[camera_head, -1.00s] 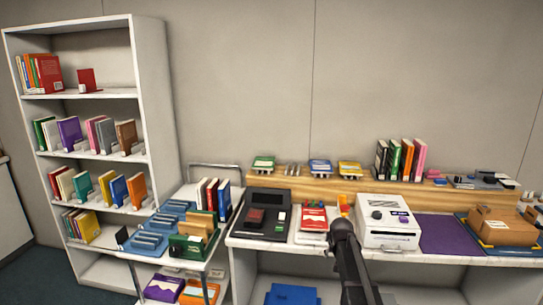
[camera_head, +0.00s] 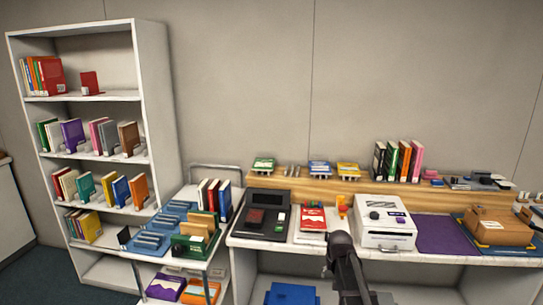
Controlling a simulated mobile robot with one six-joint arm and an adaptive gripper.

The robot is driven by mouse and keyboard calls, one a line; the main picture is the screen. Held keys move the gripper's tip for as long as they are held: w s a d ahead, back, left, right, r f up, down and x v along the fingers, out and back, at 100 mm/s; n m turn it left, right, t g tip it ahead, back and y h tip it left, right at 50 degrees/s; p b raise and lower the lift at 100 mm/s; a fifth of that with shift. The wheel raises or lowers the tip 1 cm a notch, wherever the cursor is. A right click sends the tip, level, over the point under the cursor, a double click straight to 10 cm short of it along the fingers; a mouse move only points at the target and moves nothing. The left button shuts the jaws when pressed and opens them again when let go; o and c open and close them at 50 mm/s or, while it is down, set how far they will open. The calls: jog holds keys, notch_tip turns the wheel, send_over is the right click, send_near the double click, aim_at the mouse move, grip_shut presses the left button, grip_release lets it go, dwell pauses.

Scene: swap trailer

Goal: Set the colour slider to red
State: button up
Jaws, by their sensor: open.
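A white box-shaped device (camera_head: 387,238) stands on the workbench, with a dark round part and a small purple patch on its top. I cannot make out a colour slider or its setting at this size. My dark arm rises from the bottom of the picture, and its end, my gripper (camera_head: 341,240), is just left of the white device at the bench's front edge. My gripper is open with nothing visibly held. Its fingers are not clear, and I cannot tell whether it touches anything.
A black device (camera_head: 268,228) and a red-and-white item (camera_head: 312,219) lie to the left. A small orange object (camera_head: 342,206) stands behind my arm. A purple mat (camera_head: 446,235) and a cardboard box (camera_head: 498,228) are to the right. A wooden riser (camera_head: 300,188) runs behind.

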jog(key=s+a+r+g+p, duration=0.1)
jog(key=s+a+p, duration=0.1)
jog(key=s, duration=0.8)
jog(key=s+a+r+n+g+p, duration=0.1)
jog(key=s+a+r+g, duration=0.1)
jog(key=s, duration=0.8)
jog(key=shift+s+r+p, duration=0.2)
jog(key=shift+r+p, duration=0.1)
jog(key=shift+p, duration=0.1)
